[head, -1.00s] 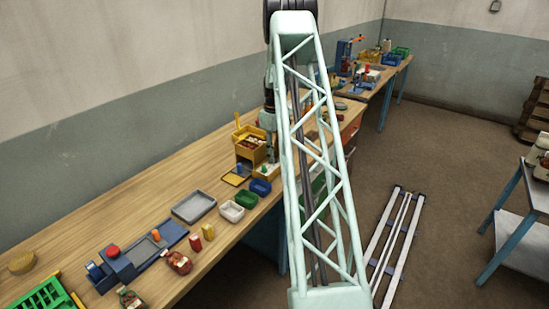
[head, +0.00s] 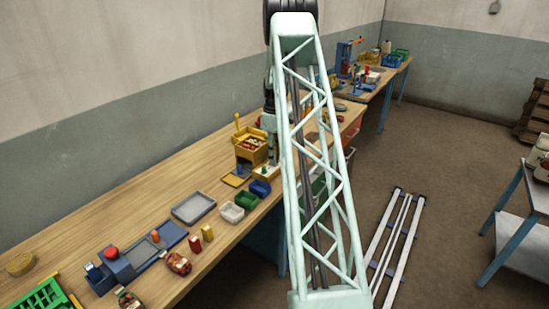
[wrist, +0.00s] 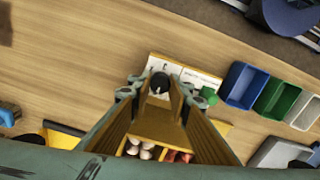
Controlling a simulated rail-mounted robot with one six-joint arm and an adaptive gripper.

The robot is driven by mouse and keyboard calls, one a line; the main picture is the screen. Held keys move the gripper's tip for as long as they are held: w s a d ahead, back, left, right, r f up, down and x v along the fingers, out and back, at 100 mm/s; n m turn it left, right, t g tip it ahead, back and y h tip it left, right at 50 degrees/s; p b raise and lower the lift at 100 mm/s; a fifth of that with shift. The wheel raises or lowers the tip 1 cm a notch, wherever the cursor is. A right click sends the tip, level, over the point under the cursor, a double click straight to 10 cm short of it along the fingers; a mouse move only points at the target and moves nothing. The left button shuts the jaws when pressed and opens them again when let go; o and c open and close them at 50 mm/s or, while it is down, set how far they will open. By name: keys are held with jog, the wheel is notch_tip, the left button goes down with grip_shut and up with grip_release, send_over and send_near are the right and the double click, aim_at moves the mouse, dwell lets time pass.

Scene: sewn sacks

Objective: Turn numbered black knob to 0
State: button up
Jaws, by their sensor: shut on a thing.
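The black knob (wrist: 159,83) stands on a white printed panel (wrist: 200,77) in the wrist view. My gripper (wrist: 155,90) is closed around the knob, with one finger on each side of it. A light mark shows on the knob's top, but I cannot read the numbers or its setting. A green knob (wrist: 208,95) sits on the panel just right of the gripper. In the head view the panel (head: 267,174) is partly hidden by my arm, and the black knob cannot be made out.
A yellow bin (head: 246,156) with small parts stands beside the panel. Blue (wrist: 241,85), green (wrist: 277,98) and white (wrist: 305,112) bins lie to the right in the wrist view. A grey tray (head: 193,207) lies further along the bench. Bare wood (wrist: 70,60) is at upper left.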

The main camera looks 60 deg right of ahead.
jog(key=o, duration=0.6)
jog(key=shift+r, duration=0.2)
notch_tip(320, 180, up, 12)
jog(key=shift+f, duration=0.15)
dwell(0.4)
dwell(0.6)
